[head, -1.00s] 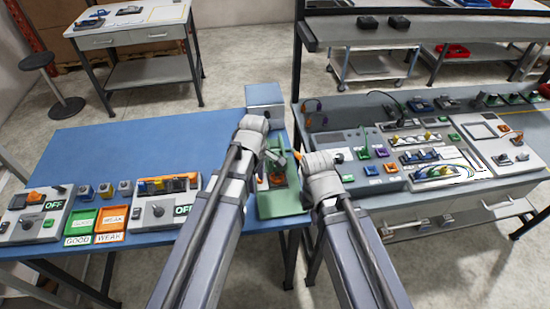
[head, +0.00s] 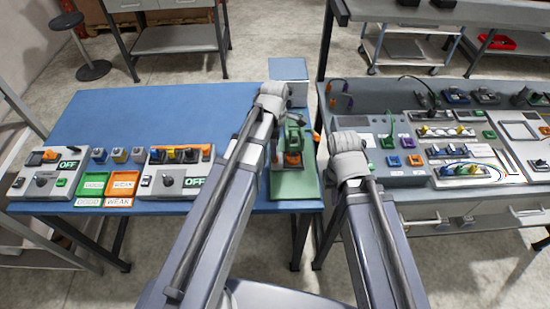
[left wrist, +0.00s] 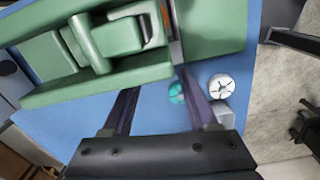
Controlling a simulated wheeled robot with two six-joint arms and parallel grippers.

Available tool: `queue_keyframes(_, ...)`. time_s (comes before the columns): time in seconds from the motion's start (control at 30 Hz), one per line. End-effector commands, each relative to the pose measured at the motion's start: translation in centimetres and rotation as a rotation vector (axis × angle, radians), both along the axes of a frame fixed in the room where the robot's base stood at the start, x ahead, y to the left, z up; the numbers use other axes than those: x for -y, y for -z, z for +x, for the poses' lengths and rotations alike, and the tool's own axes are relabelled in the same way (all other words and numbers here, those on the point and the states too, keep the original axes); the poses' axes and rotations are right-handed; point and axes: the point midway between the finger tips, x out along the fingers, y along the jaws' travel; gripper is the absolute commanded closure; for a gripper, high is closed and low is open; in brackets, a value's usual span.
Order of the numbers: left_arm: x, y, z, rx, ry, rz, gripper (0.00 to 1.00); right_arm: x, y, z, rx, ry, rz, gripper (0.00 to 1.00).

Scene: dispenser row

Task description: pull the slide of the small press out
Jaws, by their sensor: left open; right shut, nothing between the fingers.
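The small press (head: 296,135) is green and stands on a light green base plate (head: 283,188) at the right end of the blue table. An orange part (head: 292,159) sits low on its front; I cannot tell if it is the slide. In the left wrist view the press (left wrist: 125,75) fills the upper left. My left gripper (head: 272,98) is close to the press on its left; its open fingers (left wrist: 160,80) are beside the green body, with nothing seen between them. My right gripper (head: 348,152) is to the right of the press, shut and empty, its fingertips hidden.
A grey-blue box (head: 288,72) stands behind the press. Control boxes (head: 181,174) and the green and orange trays (head: 92,186) lie at the left. A second bench (head: 400,193) with panels and cables adjoins on the right. The table's middle (head: 160,115) is clear.

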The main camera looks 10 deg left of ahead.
Motion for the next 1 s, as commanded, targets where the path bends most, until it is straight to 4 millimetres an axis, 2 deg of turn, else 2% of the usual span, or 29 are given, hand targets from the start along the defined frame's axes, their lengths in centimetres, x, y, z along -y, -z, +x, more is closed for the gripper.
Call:
queue_keyframes(0.03,0.0,1.4,0.0,0.0,0.0,0.0,0.41,0.0,1.4,0.0,0.0,0.0,0.0,1.0)
queue_keyframes(0.3,0.0,4.3,0.1,0.0,0.001,0.0,0.41,0.0,4.3,0.0,0.0,0.001,0.0,1.0)
queue_keyframes(0.67,0.0,4.4,0.1,0.0,0.001,0.0,0.41,0.0,4.4,0.0,0.0,0.001,0.0,1.0)
queue_keyframes(1.0,0.0,4.5,0.1,0.0,0.001,0.0,0.79,0.0,4.5,0.0,0.0,0.001,0.0,1.0)
